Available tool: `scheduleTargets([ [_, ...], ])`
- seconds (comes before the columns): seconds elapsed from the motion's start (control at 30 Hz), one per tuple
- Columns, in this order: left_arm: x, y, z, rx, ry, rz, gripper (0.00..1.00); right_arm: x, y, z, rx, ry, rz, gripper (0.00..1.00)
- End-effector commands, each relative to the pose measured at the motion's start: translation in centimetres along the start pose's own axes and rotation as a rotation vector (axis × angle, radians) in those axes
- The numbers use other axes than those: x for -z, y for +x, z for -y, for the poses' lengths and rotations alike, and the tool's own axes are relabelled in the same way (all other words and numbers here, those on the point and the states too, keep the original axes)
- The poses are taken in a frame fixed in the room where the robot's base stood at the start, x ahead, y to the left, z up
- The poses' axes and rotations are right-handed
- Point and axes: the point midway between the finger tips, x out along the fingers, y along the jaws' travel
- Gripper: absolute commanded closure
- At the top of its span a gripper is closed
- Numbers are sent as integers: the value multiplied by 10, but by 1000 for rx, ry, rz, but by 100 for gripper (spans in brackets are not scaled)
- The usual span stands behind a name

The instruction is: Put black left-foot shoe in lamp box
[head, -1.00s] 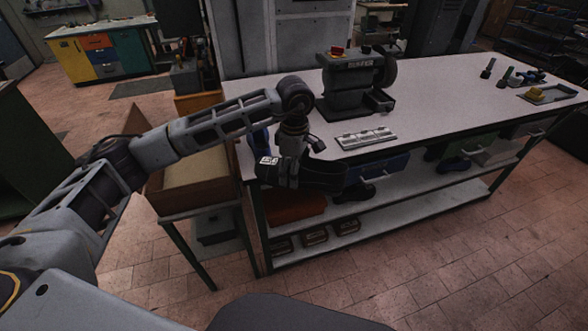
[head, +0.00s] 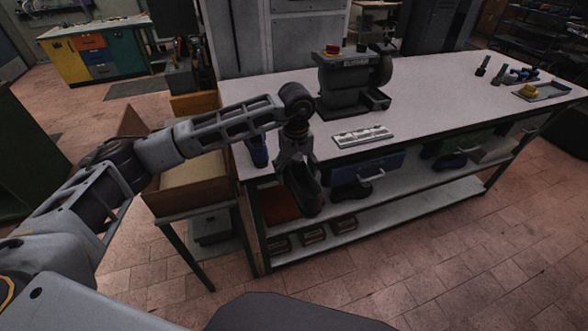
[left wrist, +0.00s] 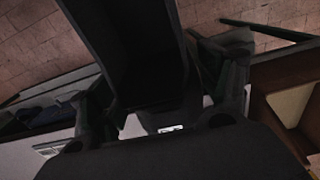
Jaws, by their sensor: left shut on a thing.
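My left gripper (head: 295,163) is shut on a black shoe (head: 306,194) in front of the bench's left end. The shoe hangs down from the fingers, its lower end in front of the under-shelves. In the left wrist view the dark shoe (left wrist: 125,50) fills the upper middle between the fingers. I cannot tell from its shape which foot it is for. A brown open-topped box (head: 195,172) stands on a low stand left of the bench; no label shows whether it is the lamp box. My right gripper is out of view.
The bench (head: 430,105) carries a buffing machine (head: 345,82), a light metal plate (head: 362,136) and a blue object (head: 258,150). Below are a blue drawer (head: 372,168), another dark shoe (head: 350,191) and several small boxes. The floor in front is clear.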

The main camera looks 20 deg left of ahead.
Motion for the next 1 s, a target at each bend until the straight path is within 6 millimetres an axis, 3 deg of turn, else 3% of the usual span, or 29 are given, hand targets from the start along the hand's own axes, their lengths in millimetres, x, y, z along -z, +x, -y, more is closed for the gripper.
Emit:
scheduleTargets([
  [0.37, -5, 23, -16, 0, 360, 0, 64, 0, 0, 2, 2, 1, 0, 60],
  [0.53, -21, 46, -33, 0, 513, 0, 64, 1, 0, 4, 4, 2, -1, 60],
  [0.73, -44, 61, -48, -1, 564, -2, 64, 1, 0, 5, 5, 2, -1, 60],
  [1.0, -50, 63, -52, -1, 572, -3, 64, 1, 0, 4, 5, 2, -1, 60],
])
